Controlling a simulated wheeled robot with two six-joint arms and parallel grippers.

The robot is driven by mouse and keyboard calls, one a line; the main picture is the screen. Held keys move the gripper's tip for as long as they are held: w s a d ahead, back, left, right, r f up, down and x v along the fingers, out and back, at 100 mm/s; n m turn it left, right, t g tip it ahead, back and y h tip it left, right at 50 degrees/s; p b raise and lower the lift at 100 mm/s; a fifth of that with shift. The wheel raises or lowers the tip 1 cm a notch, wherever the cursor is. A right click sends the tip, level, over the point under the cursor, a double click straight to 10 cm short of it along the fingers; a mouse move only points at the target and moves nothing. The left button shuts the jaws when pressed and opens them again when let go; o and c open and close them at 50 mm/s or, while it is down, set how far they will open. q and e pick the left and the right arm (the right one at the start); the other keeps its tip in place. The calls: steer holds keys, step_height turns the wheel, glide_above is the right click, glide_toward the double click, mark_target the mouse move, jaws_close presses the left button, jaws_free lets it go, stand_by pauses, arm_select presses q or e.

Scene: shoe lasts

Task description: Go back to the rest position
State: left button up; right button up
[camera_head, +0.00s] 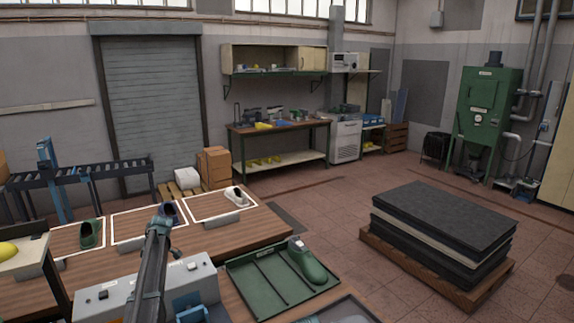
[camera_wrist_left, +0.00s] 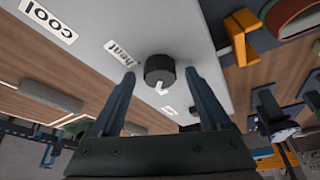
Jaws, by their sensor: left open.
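My left arm reaches up through the lower left of the head view, across a grey control box (camera_head: 203,274). In the left wrist view my left gripper (camera_wrist_left: 160,73) is open. Its two fingers stand either side of a black knob (camera_wrist_left: 160,67) on the box's face, with a gap and nothing gripped. A "heat" label (camera_wrist_left: 120,53) and a "cool" label (camera_wrist_left: 48,20) show beside the knob. The fingertips are hard to make out in the head view. My right gripper is not in view.
White-outlined places on the wooden bench hold a green last (camera_head: 90,233), a dark blue last partly behind my arm, and a white last (camera_head: 237,195). A green tray (camera_head: 262,290) holds another green last (camera_head: 310,265). A pallet of dark sheets (camera_head: 440,222) stands right.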

arm_select(q)
steer(key=shift+s+m+t, duration=0.1)
steer(key=shift+m+t, duration=0.6)
steer(key=shift+m, duration=1)
steer(key=shift+s, duration=0.1)
